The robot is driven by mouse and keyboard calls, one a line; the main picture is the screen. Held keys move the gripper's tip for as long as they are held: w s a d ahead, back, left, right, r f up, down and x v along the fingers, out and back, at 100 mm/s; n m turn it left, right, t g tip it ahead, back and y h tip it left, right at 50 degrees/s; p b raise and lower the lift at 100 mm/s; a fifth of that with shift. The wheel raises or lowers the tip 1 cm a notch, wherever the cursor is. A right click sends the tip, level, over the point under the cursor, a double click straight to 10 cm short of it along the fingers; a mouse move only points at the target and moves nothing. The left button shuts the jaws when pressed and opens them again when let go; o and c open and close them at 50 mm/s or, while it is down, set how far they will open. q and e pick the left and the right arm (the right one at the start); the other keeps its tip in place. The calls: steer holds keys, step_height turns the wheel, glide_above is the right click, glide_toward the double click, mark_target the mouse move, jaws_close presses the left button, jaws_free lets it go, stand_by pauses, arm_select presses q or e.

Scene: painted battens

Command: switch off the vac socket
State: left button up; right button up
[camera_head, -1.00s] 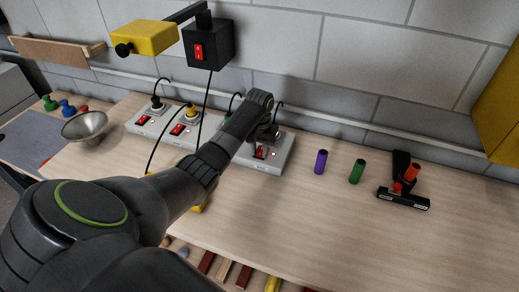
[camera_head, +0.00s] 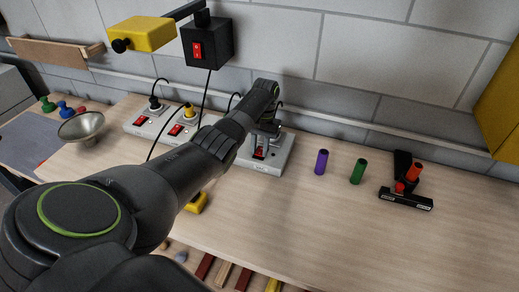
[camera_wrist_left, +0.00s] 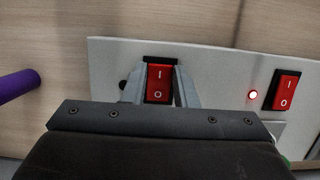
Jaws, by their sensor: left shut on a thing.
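A light grey socket strip (camera_head: 225,148) runs along the back of the bench, with several red rocker switches and plugged-in cords. My left gripper (camera_head: 262,138) is at its right end. In the left wrist view my left gripper (camera_wrist_left: 159,92) has its fingers on both sides of a red rocker switch (camera_wrist_left: 159,82), marked I and O, shut on it. A small dark spot (camera_wrist_left: 124,85) beside it looks like an unlit lamp. The strip's labels are too small to read. My right gripper is not in view.
A black box with a red switch (camera_head: 197,50) and a yellow block (camera_head: 143,35) hang above the strip. Purple (camera_head: 321,162) and green (camera_head: 358,172) cylinders and a black tool (camera_head: 405,195) stand to the right. A metal bowl (camera_head: 82,127) is at left.

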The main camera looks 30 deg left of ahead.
mark_target(261, 150)
arm_select(q)
steer(key=o, duration=1)
steer(key=b+v, duration=0.1)
steer(key=v, duration=0.4)
steer(key=shift+w+r, duration=0.1)
steer(key=shift+w, duration=0.05)
steer(key=shift+p+v, duration=0.3)
steer(key=shift+v, duration=5.8)
steer(key=shift+a, duration=0.1)
